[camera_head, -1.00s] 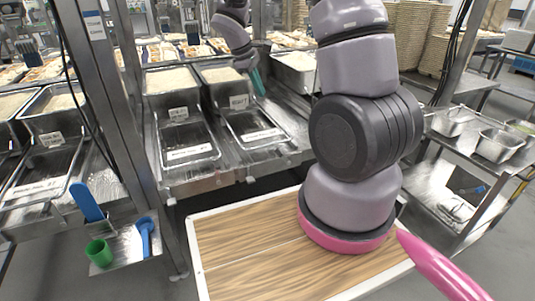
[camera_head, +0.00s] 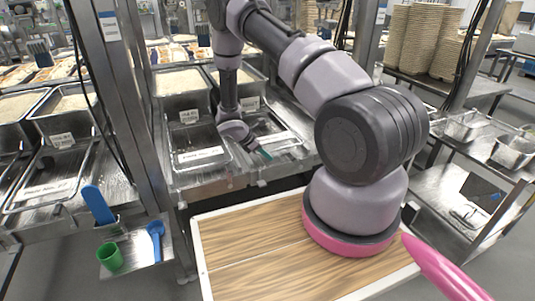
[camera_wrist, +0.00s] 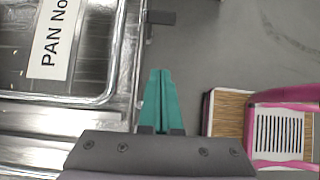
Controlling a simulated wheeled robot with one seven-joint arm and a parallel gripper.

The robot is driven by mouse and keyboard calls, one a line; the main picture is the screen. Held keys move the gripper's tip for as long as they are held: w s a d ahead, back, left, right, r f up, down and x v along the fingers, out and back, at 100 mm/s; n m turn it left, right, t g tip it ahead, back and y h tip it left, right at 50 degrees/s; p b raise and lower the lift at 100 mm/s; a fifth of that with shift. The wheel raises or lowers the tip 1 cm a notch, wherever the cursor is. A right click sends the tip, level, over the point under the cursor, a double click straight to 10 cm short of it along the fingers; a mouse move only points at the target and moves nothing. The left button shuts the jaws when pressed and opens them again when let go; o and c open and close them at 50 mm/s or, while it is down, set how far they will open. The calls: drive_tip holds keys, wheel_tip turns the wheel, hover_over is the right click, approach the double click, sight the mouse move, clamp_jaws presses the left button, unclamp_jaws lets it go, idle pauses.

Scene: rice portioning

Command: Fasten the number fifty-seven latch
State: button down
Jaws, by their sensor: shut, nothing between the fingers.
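My gripper (camera_head: 265,153) has teal fingers that are shut and empty, above the front of the counter by the right of two middle pans. In the wrist view the closed fingers (camera_wrist: 160,73) point past the counter's metal edge over the grey floor. A pan (camera_wrist: 95,88) beside them has a label (camera_wrist: 53,40) reading "PAN No"; its number is cut off. A small dark tab (camera_wrist: 161,18) sticks out from the edge beyond the fingertips, apart from them. It may be a latch, but I cannot read a number on it.
The left middle pan (camera_head: 198,170) also has a white label. A small shelf (camera_head: 140,265) holds a green cup (camera_head: 110,257) and a blue scoop (camera_head: 156,238). A metal post (camera_head: 118,100) stands left of the pans. A steel cart (camera_head: 450,185) stands at the right.

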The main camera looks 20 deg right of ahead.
drive_tip(key=d+f, duration=0.3)
drive_tip(key=d, duration=0.4)
drive_tip(key=shift+d+f, duration=0.2)
drive_tip(key=shift+d, duration=0.15)
drive_tip(key=shift+w, duration=0.1)
drive_tip(key=shift+d+r, duration=0.1)
drive_tip(key=shift+d+r+y, duration=0.25)
drive_tip(key=shift+y, duration=0.15)
